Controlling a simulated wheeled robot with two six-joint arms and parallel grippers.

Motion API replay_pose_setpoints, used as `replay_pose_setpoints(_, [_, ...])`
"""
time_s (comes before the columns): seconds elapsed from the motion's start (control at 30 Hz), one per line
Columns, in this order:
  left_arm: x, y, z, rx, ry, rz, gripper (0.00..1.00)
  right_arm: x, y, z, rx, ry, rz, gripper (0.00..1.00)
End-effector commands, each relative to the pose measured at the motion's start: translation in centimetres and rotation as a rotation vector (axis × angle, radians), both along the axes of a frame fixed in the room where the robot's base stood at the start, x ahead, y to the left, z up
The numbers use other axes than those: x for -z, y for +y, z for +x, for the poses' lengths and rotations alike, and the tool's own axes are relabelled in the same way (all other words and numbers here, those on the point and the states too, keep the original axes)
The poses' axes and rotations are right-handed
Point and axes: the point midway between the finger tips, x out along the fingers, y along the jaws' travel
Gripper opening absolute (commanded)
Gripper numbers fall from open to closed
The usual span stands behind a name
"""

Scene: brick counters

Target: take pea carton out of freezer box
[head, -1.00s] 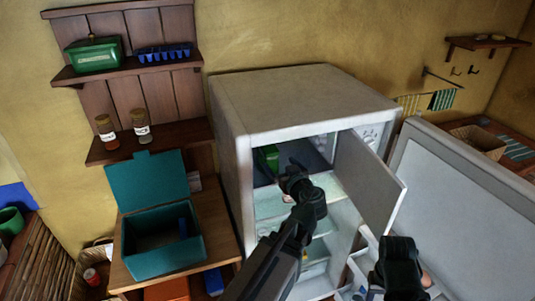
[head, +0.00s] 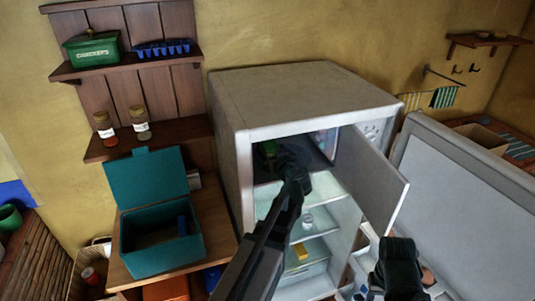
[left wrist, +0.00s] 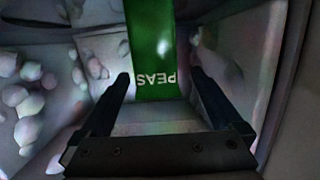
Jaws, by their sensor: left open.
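The pea carton (left wrist: 155,50) is green with white "PEAS" lettering, upside down in the left wrist view. It stands inside the freezer box (head: 325,142), the top compartment of the white fridge, whose small door (head: 370,183) hangs open. In the head view only a bit of the carton (head: 268,147) shows, behind my arm. My left gripper (left wrist: 160,85) is open and reaches into the compartment. Its fingers are on either side of the carton's near end, with gaps; I cannot tell whether they touch it. My right gripper (head: 400,280) is low at the right, its fingertips unclear.
Frosty, lumpy walls (left wrist: 30,100) are close around the left gripper. The large fridge door (head: 465,220) stands open at the right. Fridge shelves (head: 310,215) lie below the compartment. A teal box (head: 160,260) with its lid up stands on a wooden counter at the left.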

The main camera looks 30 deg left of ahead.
Motion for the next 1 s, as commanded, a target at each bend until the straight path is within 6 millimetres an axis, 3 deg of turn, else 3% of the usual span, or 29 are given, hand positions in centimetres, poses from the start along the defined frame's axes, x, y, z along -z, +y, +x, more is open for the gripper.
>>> replay_pose_setpoints(0.3, [1.3, 2.9, 3.0, -0.001, -0.001, -0.001, 1.00, 1.4, 0.0, 0.0, 0.001, 0.000, 0.000, 0.50])
replay_pose_setpoints(0.57, [1.3, 3.4, 3.2, 0.000, 0.000, 0.000, 1.00, 1.3, 0.0, 0.0, 0.001, 0.000, 0.000, 0.50])
replay_pose_setpoints(0.67, [1.3, 3.4, 3.2, 0.000, 0.000, 0.000, 0.86, 1.3, 0.0, 0.0, 0.001, 0.000, 0.000, 0.50])
replay_pose_setpoints(1.0, [1.3, 3.3, 3.2, 0.000, 0.000, 0.000, 0.24, 1.3, 0.0, 0.0, 0.001, 0.000, 0.000, 0.50])
